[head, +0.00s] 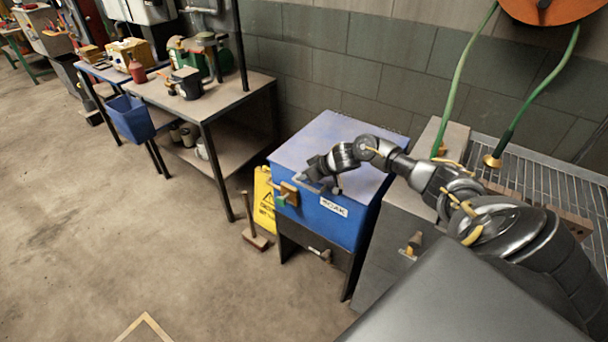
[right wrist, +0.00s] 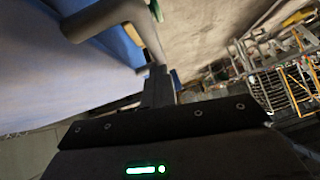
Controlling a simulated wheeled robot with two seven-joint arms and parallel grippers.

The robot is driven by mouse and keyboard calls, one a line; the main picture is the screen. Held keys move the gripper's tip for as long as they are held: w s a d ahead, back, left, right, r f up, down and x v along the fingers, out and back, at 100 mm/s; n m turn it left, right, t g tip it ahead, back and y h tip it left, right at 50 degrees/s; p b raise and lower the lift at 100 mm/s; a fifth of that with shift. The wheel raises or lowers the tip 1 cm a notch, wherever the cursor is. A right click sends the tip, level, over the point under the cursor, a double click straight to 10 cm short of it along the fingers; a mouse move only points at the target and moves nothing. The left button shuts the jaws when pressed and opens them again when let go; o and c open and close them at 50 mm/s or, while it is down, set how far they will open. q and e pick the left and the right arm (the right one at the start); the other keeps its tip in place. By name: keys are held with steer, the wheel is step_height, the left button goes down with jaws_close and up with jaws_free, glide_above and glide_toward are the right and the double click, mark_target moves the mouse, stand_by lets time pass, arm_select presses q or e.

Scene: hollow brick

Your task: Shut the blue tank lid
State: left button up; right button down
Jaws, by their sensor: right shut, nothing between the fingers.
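The blue tank (head: 320,218) stands on dark legs in the middle of the head view, with a SOAK label on its front. Its pale blue lid (head: 318,135) lies flat across the top, and I see no clear gap at the front edge. A grey bar handle (head: 308,184) is at the lid's front edge; in the right wrist view the handle (right wrist: 105,18) is close to my fingers. My right gripper (right wrist: 158,88) is shut and empty, just by the handle and the lid's front edge; I cannot tell if it touches. My left gripper is not in view.
A yellow floor sign (head: 264,200) and a wooden-handled tool (head: 253,225) stand left of the tank. A workbench (head: 235,92) is farther left, a grey cabinet (head: 385,240) and metal grating (head: 560,185) right. The floor in front is mostly clear.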

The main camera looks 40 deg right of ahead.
steer(key=shift+s+a+f+g, duration=0.25)
steer(key=shift+s+f, duration=0.2)
steer(key=shift+f, duration=0.3)
steer(key=s+d+r+p, duration=0.1)
steer(key=s+d+r, duration=0.1)
steer(key=r, duration=0.4)
steer(key=s+d+r+p, duration=0.2)
steer(key=s+r, duration=0.1)
steer(key=r, duration=0.3)
steer(key=shift+s+d+r, duration=0.15)
steer(key=shift+d+r, duration=0.05)
steer(key=shift+d, duration=0.15)
steer(key=shift+f, duration=0.1)
